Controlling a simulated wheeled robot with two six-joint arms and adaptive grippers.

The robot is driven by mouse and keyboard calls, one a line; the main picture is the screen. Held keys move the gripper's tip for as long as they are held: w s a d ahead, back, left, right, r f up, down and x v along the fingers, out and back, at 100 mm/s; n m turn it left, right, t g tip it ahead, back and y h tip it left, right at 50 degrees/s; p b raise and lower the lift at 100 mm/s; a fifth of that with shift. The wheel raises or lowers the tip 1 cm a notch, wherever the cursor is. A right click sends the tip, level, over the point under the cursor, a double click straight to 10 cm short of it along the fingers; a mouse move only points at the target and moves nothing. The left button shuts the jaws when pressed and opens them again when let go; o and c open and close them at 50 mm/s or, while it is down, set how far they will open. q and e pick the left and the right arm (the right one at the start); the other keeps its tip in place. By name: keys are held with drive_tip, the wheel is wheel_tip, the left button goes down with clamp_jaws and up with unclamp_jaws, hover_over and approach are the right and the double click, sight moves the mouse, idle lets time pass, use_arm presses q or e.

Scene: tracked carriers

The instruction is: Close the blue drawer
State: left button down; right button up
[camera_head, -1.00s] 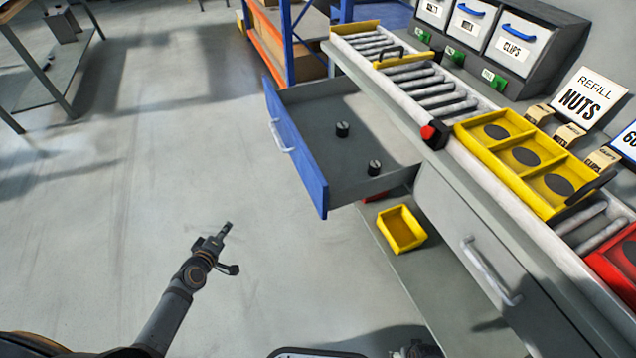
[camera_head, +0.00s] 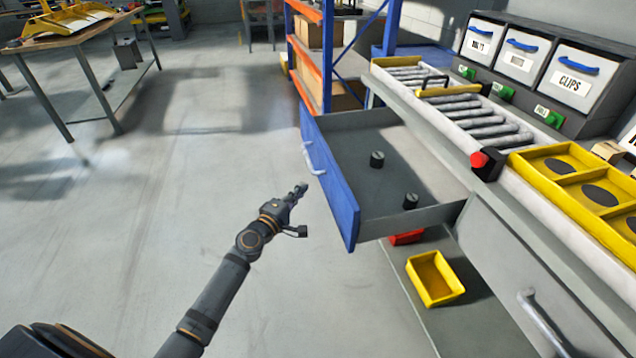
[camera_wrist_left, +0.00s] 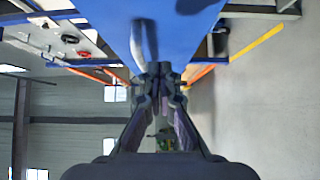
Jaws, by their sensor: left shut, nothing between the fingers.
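The blue drawer (camera_head: 338,190) stands pulled out from the grey bench, its blue front facing left toward my left arm. Two small black cylinders, one at the back (camera_head: 377,159) and one nearer (camera_head: 410,201), stand upright inside it. Its pale handle (camera_head: 312,158) is on the blue front. My left gripper (camera_head: 301,188) is shut and empty, just left of the drawer front. In the left wrist view the blue front (camera_wrist_left: 185,30) fills the top, with the handle close ahead of the fingers (camera_wrist_left: 160,72). I cannot tell whether they touch it. My right gripper is not in view.
A closed grey drawer with a pale handle (camera_head: 545,325) is at the lower right. A yellow bin (camera_head: 434,278) and a red bin (camera_head: 407,238) sit on the lower shelf. A roller conveyor (camera_head: 470,118) runs above. The floor left of the drawer is clear.

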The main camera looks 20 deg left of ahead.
sight(324, 176)
use_arm(q)
drive_tip(key=shift+w+d+p, duration=0.15)
drive_tip(key=shift+w+d, duration=0.8)
drive_tip(key=shift+w, duration=0.15)
drive_tip(key=shift+w+d+p, duration=0.15)
drive_tip(key=shift+w+d, duration=0.75)
drive_tip(key=shift+w, duration=0.2)
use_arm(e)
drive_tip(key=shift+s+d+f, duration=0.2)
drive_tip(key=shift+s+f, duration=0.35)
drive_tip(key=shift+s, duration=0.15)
use_arm(q)
drive_tip(key=shift+d, duration=0.1)
